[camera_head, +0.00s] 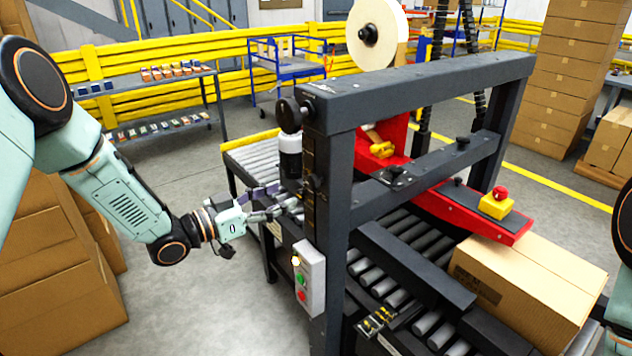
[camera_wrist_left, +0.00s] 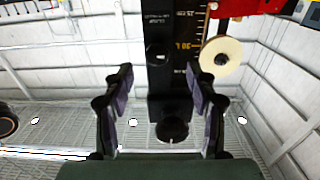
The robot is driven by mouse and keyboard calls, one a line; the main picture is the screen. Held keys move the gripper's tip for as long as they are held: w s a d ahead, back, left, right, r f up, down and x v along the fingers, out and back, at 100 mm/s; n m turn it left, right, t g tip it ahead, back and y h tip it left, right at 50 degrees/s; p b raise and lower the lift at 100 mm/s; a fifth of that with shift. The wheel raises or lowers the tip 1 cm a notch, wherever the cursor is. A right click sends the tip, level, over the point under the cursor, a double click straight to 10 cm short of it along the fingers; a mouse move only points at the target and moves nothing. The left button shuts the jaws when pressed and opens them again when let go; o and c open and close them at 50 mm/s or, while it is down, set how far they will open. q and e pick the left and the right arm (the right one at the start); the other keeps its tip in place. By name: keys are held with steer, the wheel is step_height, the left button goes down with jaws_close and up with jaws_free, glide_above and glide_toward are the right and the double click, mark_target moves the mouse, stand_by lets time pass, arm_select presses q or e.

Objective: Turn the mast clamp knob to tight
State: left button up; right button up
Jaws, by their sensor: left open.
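The dark mast (camera_head: 312,165) with a scale stands at the near left of the machine frame. A small dark knob (camera_head: 315,183) sits on its face. In the left wrist view, a dark round knob (camera_wrist_left: 158,54) shows faintly against the black mast plate, below small lettering; its setting cannot be read. My left gripper (camera_head: 290,205) is open, its fingers pointing at the mast just left of and below the knob. My right gripper is out of view.
A black crank handle (camera_head: 289,114) projects near the mast top, above my left gripper. A button box (camera_head: 310,278) hangs below it. A carton (camera_head: 525,290) lies on the rollers at the right. Stacked cartons (camera_head: 60,270) stand at the left. Grey floor (camera_head: 215,300) is clear beneath the left arm.

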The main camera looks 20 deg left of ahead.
mark_target(309, 184)
arm_select(q)
steer(key=x, duration=0.6)
steer(key=shift+s+d+r, duration=0.15)
steer(key=shift+d+r, duration=0.05)
steer(key=shift+w+d+f, duration=0.1)
steer(key=shift+w+d, duration=0.05)
steer(key=shift+w, duration=0.15)
steer(key=shift+s+r, duration=0.35)
steer(key=shift+s, duration=0.1)
steer(key=shift+w+d+f, duration=0.1)
steer(key=shift+w+f, duration=0.15)
steer(key=shift+w, duration=0.25)
steer(key=c, duration=1.1)
steer(key=shift+c, duration=0.2)
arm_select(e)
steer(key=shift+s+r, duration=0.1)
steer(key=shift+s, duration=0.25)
